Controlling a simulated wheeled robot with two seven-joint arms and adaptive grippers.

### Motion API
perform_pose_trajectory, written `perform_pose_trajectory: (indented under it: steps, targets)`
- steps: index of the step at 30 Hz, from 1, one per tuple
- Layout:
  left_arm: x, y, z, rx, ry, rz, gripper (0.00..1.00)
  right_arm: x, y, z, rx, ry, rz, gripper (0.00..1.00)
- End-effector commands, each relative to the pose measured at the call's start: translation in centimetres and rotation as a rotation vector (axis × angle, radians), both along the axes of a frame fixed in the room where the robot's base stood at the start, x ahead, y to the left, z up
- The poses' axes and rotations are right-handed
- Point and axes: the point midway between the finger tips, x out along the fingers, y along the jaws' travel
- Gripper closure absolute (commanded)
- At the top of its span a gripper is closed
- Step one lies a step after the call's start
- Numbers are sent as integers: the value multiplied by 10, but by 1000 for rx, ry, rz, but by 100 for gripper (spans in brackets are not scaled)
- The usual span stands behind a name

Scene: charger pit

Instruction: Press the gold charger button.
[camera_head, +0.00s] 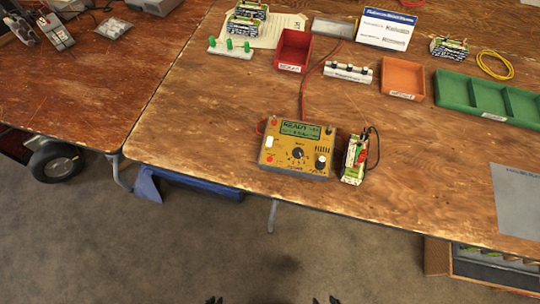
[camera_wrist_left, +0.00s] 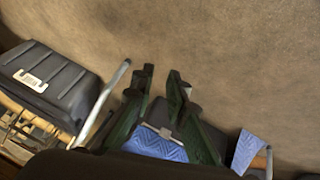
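The gold charger (camera_head: 283,152) sits near the front edge of the wooden table in the head view. It has a green display (camera_head: 299,129) reading READY, a central dial, a black knob and small red spots along its left side. Which of these is the button is too small to tell. My left gripper (camera_head: 214,300) shows only its fingertips at the bottom edge, well short of the table. It also shows in the left wrist view (camera_wrist_left: 161,73), open and empty above the floor. My right gripper (camera_head: 325,300) shows only its tips, apart, at the bottom edge.
A battery pack (camera_head: 354,160) with wires stands just right of the charger. A red bin (camera_head: 293,50), an orange bin (camera_head: 403,77) and a green tray (camera_head: 488,97) stand farther back. A red cable runs back from the charger. The table is clear left of the charger.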

Motion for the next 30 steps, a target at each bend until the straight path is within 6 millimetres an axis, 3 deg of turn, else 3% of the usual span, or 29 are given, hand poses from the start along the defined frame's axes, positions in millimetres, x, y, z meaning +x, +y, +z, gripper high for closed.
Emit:
perform_pose_trajectory:
  steps: [5,30]
  targets:
    - [0,0,0,0,0,0,100,0,0,0,0,0,0,60]
    - [0,-1,0,-1,1,-1,100,0,1,0,1,1,1,60]
